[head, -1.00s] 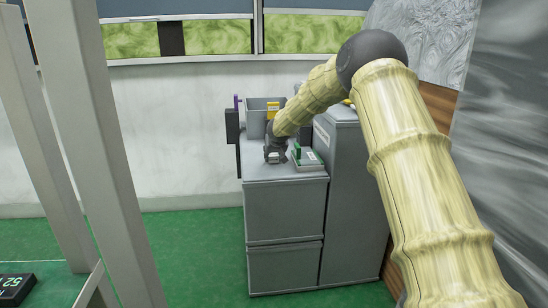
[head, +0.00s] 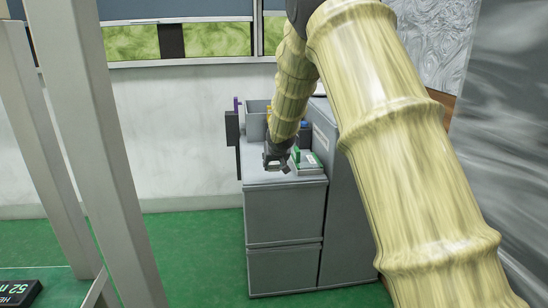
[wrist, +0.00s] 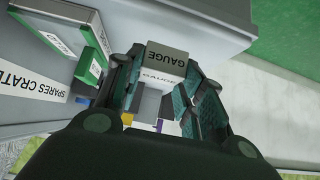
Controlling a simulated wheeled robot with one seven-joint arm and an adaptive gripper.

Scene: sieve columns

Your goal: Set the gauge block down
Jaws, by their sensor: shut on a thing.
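My gripper (head: 277,165) is over the front part of the grey cabinet top (head: 254,176) in the head view. In the wrist view my gripper (wrist: 163,82) is shut on the gauge block (wrist: 166,52), a grey block with pale faces marked GAUGE. The block sits between the two dark green finger pads, near the cabinet's edge. I cannot tell whether its underside touches the cabinet top. In the head view the block is too small and too covered by the gripper to make out clearly.
A green and white box (head: 306,162) lies just right of my gripper on the cabinet; it also shows in the wrist view (wrist: 70,40). A grey bin (head: 256,122) stands behind. A label reading SPARES CRATE (wrist: 38,86) is left in the wrist view. A taller cabinet (head: 340,185) stands right.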

